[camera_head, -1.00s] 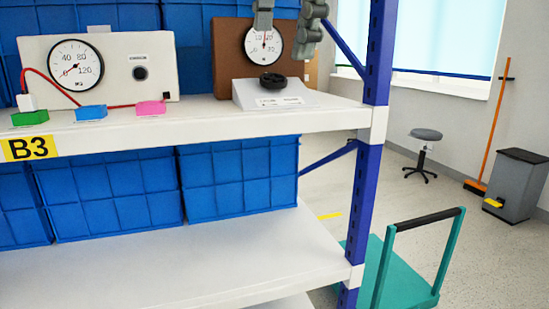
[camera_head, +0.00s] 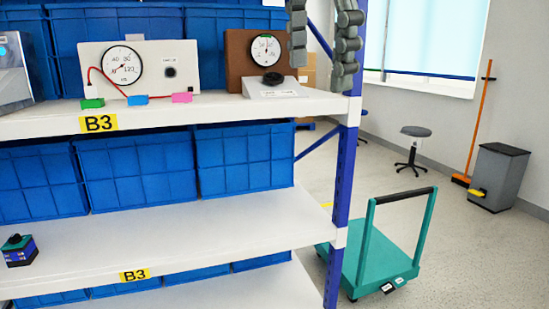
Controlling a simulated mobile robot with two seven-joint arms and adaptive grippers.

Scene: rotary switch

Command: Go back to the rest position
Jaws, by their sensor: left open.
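A rotary switch with a black knob (camera_head: 272,79) sits on a white sloped base (camera_head: 275,90) on the upper shelf. Behind it stands a brown panel with a round dial gauge (camera_head: 265,49). My left gripper (camera_head: 321,72) shows at the top of the head view, to the right of the switch, near the blue shelf post. Its two grey fingers are spread apart, with nothing between them. It does not touch the knob. The rest of the gripper and its arm are cut off by the top edge. My right gripper is not in view.
A white panel with a gauge and wires (camera_head: 150,72) stands left on the upper shelf (camera_head: 210,108), with coloured blocks before it. Blue bins (camera_head: 135,170) fill the back. The blue post (camera_head: 341,185) bounds the shelf. A teal trolley (camera_head: 380,250) stands on the floor right.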

